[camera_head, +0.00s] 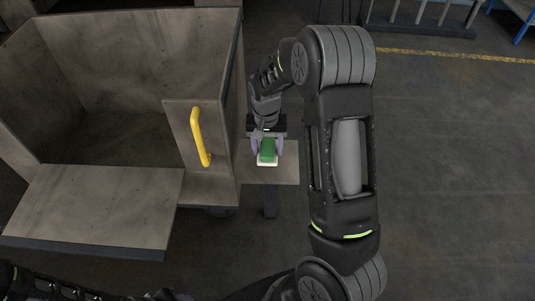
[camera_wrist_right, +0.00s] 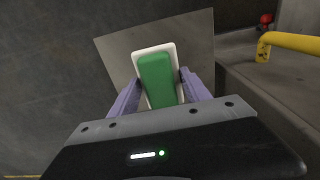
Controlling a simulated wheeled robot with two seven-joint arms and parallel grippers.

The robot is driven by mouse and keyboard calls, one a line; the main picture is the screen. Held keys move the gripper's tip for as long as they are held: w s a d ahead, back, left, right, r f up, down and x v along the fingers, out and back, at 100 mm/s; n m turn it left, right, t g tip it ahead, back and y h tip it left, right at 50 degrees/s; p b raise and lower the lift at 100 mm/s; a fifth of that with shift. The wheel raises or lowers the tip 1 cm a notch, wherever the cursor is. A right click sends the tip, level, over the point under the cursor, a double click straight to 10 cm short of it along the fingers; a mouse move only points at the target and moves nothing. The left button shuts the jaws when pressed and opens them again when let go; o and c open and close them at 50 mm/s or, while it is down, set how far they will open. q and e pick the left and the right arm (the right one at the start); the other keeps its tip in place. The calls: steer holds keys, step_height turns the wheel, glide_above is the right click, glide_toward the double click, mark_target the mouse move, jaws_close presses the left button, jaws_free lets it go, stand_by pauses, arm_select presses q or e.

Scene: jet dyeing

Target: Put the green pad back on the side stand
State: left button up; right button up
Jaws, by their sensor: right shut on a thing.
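The green pad (camera_head: 267,150) has a white base and sits between the fingers of my right gripper (camera_head: 267,147). In the right wrist view the pad (camera_wrist_right: 158,80) lies between the two purple fingertips of the gripper (camera_wrist_right: 160,92), which is shut on its sides. The side stand (camera_head: 285,172) is a small flat grey top right of the cart. Its top (camera_wrist_right: 115,45) shows behind the pad in the wrist view. I cannot tell whether the pad touches the stand. My left arm shows only in part at the lower left; its gripper cannot be made out.
A large grey open-topped cart (camera_head: 120,60) with a yellow handle (camera_head: 200,137) stands just left of the stand. Its lowered flap (camera_head: 95,208) reaches out in front. Open floor (camera_head: 450,170) lies to the right, with a yellow line (camera_head: 460,56) at the back.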

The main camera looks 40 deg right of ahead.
mark_target(268, 154)
step_height(268, 154, down, 4)
steer(key=shift+r, duration=0.25)
steer(key=shift+f, duration=0.2)
steer(key=o, duration=1.4)
steer(key=shift+r, duration=0.1)
steer(key=shift+o, duration=0.2)
steer(key=shift+r, duration=0.15)
step_height(268, 154, up, 12)
steer(key=shift+a+r, duration=0.1)
steer(key=shift+a, duration=0.05)
